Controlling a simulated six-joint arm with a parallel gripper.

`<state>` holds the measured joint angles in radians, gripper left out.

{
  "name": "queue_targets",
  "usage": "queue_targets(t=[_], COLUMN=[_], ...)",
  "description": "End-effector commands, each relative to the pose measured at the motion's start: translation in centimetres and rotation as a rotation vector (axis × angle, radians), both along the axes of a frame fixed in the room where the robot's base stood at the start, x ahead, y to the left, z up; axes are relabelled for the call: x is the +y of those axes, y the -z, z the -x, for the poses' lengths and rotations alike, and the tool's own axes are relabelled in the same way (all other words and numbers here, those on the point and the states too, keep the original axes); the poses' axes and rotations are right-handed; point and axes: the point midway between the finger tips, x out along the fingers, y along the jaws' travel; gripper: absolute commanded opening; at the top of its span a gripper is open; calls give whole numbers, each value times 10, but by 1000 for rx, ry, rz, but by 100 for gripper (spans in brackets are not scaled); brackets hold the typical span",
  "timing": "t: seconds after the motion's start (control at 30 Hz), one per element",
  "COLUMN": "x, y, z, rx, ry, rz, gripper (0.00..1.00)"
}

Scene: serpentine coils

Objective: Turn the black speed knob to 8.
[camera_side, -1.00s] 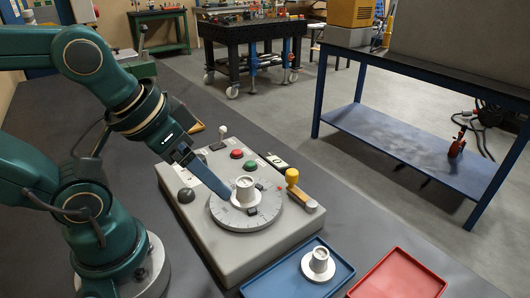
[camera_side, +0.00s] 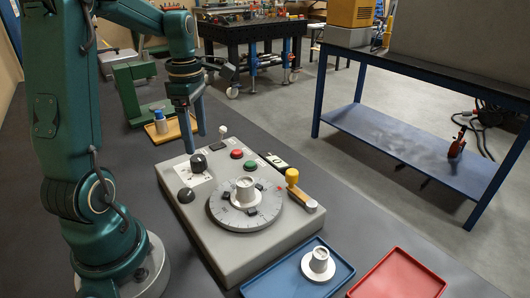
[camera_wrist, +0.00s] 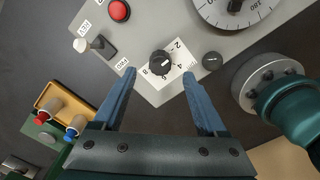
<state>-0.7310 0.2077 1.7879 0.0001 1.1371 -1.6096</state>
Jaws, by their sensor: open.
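The black speed knob (camera_side: 198,163) stands on a white scale plate at the back left of the grey control box (camera_side: 225,255). In the wrist view the knob (camera_wrist: 161,63) sits in the middle of the plate, with 2, 4, 6 and 8 printed around it. A small light mark shows on the knob, but I cannot tell exactly which number it faces. My gripper (camera_side: 194,142) points down above the knob. In the wrist view my gripper (camera_wrist: 160,74) is open and empty, with one blue finger on each side of the knob and clear of it.
A round black knob (camera_side: 186,195) stands close by. A toggle lever (camera_side: 222,132), red button (camera_side: 237,154) and green button (camera_side: 250,165) are also on the box. The round dial table (camera_side: 225,213) carries a white flanged part (camera_side: 245,192). Blue (camera_side: 270,287) and red (camera_side: 395,275) trays lie in front.

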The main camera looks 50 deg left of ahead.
Motion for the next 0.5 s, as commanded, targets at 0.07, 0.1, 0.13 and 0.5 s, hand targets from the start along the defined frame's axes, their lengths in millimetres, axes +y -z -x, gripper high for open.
queue_targets(t=[0.07, 0.1, 0.13, 0.5], x=[4, 4, 4, 3], y=[6, 8, 11, 51], z=[4, 4, 4, 4], rx=[9, 11, 11, 9], ry=[-19, -20, -20, -16], rz=[9, 9, 10, 8], gripper=[75, 75, 75, 75])
